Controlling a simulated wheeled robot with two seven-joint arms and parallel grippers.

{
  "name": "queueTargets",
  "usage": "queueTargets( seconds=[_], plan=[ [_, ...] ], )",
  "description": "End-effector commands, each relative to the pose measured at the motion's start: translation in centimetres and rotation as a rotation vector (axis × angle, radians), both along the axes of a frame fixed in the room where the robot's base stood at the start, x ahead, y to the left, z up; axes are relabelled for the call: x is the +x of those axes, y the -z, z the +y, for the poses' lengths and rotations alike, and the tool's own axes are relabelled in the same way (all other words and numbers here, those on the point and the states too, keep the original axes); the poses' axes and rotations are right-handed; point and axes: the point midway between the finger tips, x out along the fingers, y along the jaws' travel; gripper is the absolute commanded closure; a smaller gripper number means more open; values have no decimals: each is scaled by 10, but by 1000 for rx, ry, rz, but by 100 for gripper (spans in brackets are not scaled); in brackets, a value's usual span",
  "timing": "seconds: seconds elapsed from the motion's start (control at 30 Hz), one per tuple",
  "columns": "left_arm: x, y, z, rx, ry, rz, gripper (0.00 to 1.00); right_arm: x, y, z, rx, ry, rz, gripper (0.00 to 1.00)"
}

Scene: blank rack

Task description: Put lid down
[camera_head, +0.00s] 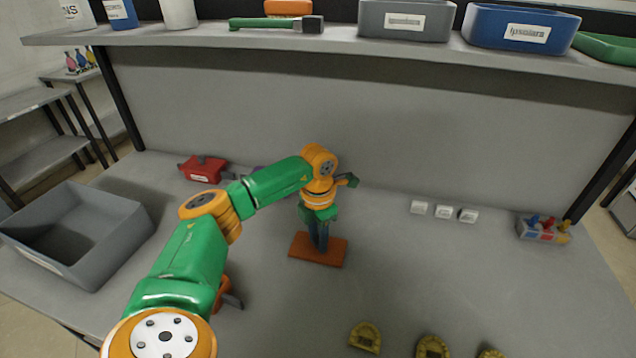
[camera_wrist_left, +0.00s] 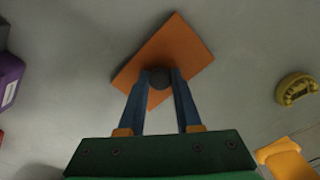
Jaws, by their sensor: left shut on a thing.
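I cannot tell whether the plate touches the table. My right gripper is in neither view.
A grey open bin (camera_head: 75,235) stands at the left. A red object (camera_head: 203,169) sits behind my arm. A shelf (camera_head: 340,40) with bins spans the back.

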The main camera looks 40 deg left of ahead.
Motion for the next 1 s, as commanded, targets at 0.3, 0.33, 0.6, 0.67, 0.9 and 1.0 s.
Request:
queueTargets(
  seconds=[0.3,0.33,0.6,0.67,0.9,1.0],
  plan=[
    [0,1,0,0,0,0,37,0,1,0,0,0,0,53],
    [0,1,0,0,0,0,37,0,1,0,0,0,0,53],
    [1,-17,0,-1,0,-5,37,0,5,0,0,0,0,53],
    [2,-31,0,0,0,-8,37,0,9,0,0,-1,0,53],
    [1,-93,-1,-2,0,-6,37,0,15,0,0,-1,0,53],
    [0,-114,0,0,-1,-3,37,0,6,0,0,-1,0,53]
  ],
)
